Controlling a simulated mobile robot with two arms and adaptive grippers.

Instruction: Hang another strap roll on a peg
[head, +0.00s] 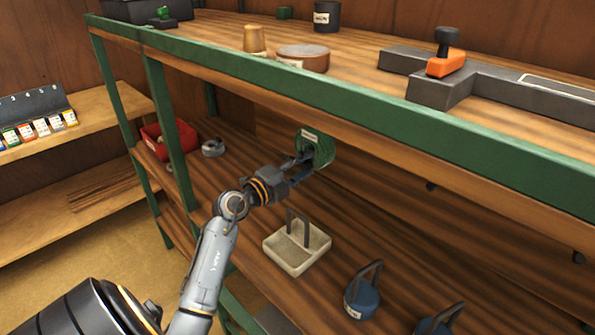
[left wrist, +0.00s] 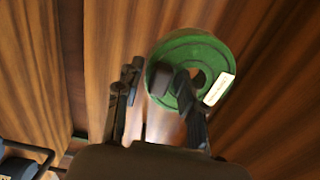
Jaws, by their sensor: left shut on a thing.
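A green strap roll (head: 318,147) with a white label is held just under the upper shelf board. In the left wrist view the roll (left wrist: 193,50) shows its round face and centre hole, partly covered by a finger. My left gripper (head: 303,168) is shut on it, with the roll at its fingertips. The roll is apart from these pegs. My right gripper is not in view.
Below the arm, a pale caddy (head: 283,257) stands on the lower shelf (head: 330,285), with blue handled items (head: 358,301) to its right. A red bin (head: 152,133) and a grey ring (head: 213,147) sit at left. The green-edged upper shelf (head: 330,92) overhangs the roll.

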